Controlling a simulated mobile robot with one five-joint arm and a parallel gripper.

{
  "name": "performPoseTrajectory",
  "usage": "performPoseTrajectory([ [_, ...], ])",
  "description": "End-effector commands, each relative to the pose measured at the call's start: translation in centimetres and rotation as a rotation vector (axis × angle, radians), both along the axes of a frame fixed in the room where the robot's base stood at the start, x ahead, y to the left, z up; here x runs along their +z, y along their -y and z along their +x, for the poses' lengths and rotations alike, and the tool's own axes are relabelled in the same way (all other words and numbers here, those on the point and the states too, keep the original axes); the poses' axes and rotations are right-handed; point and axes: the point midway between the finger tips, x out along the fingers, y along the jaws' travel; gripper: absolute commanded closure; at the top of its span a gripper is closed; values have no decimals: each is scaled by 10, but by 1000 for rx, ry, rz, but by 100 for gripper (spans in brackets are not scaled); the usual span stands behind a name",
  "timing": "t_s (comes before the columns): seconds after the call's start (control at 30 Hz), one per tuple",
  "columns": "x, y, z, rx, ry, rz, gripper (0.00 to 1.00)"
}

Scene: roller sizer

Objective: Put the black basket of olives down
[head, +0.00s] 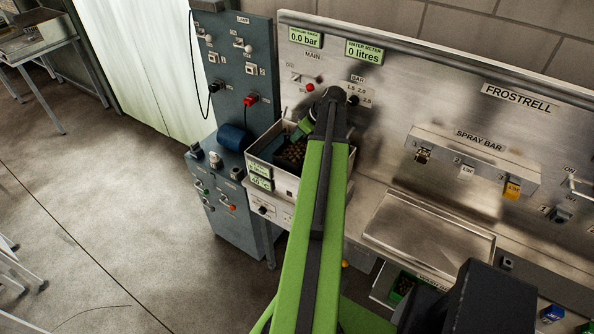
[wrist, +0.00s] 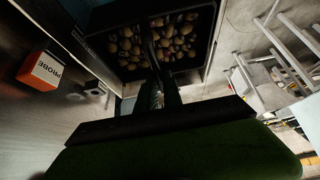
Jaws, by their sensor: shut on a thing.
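The black basket (wrist: 213,45) shows at the top of the wrist view, with many brownish olives (wrist: 178,38) on both sides of a dark middle bar. My gripper (wrist: 157,88) is shut on that bar. In the head view the basket (head: 280,158) and its olives (head: 294,151) show within the outline of an open steel tank (head: 262,163), partly behind my green arm. Whether the basket rests on the tank floor or hangs above it, I cannot tell. My fingertips are hidden in the head view.
A grey-blue control cabinet (head: 234,215) with a blue cylinder (head: 233,137) stands left of the tank. A steel tray (head: 428,232) lies to the right, below the spray bar (head: 475,160). An orange-and-white PROBE block (wrist: 40,71) is at left in the wrist view.

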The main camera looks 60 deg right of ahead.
Motion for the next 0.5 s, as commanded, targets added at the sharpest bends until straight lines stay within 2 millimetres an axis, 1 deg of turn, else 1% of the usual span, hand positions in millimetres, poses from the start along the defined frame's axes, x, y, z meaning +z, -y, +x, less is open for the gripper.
performPoseTrajectory([
  [0.03, -27, 0, 0, -1, 1, 1, 100],
  [0.2, -65, 0, 0, -1, 1, 1, 100],
  [0.3, -74, 0, 0, -1, 1, 1, 100],
  [0.43, -71, 0, 0, -1, 1, 0, 100],
  [0.5, -75, 0, -1, -1, 1, 0, 100],
])
